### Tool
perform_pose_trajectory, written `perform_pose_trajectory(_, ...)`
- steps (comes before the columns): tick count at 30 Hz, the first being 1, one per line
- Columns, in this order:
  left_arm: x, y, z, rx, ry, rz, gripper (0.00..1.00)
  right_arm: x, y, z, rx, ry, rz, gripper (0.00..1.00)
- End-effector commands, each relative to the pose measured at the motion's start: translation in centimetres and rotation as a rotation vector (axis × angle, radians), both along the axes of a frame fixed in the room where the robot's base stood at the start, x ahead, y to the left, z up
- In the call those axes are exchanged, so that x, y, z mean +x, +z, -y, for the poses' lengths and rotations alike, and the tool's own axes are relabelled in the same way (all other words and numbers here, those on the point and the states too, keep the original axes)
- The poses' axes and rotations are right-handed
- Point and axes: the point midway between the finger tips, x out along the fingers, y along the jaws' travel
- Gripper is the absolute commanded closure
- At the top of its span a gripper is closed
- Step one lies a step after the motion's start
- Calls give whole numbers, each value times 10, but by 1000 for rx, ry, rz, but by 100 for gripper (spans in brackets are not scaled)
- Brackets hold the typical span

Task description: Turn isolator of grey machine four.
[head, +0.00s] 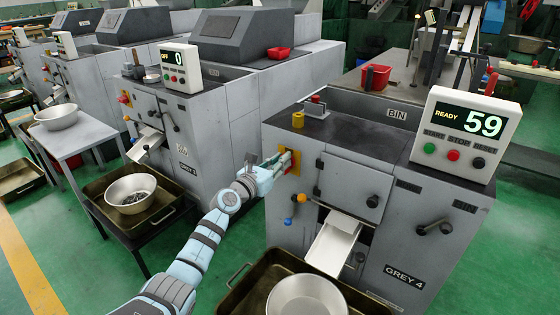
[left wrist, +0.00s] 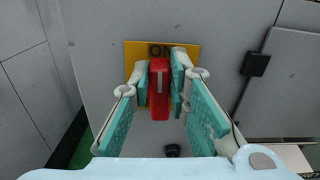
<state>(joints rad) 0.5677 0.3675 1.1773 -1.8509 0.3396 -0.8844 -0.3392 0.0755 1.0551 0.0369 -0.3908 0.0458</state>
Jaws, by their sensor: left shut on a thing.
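The isolator of machine GREY 4 has a red handle (left wrist: 159,88) on a yellow plate (left wrist: 190,52), on the machine's grey left face. The handle stands upright in the left wrist view, and the letters "ON" show partly above it. In the head view the yellow plate (head: 295,168) is partly hidden by my gripper. My left gripper (head: 285,160) is shut on the red handle, one finger on each side; it also shows in the left wrist view (left wrist: 162,75). The display of GREY 4 (head: 466,122) reads READY 59. My right gripper is not in view.
Blue and orange knobs (head: 302,198) sit below the isolator. A white chute (head: 333,245) leads toward a metal bowl (head: 307,296) in a dark tray. Machine GREY 3 (head: 200,140) stands to the left, its display reading OFF 0. Green floor lies between.

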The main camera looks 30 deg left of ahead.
Motion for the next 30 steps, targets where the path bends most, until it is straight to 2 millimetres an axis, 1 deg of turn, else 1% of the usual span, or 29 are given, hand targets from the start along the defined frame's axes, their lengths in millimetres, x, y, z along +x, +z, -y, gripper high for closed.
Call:
perform_pose_trajectory(8, 0, 0, -4, -183, 0, -29, 100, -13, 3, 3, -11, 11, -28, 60)
perform_pose_trajectory(17, 1, -3, -11, -462, 1, -68, 100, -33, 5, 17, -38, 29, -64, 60)
perform_pose_trajectory(26, 2, -8, -16, -744, 1, -107, 100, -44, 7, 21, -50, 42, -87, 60)
perform_pose_trajectory(30, 2, -10, -18, -876, 0, -125, 100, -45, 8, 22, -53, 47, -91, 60)
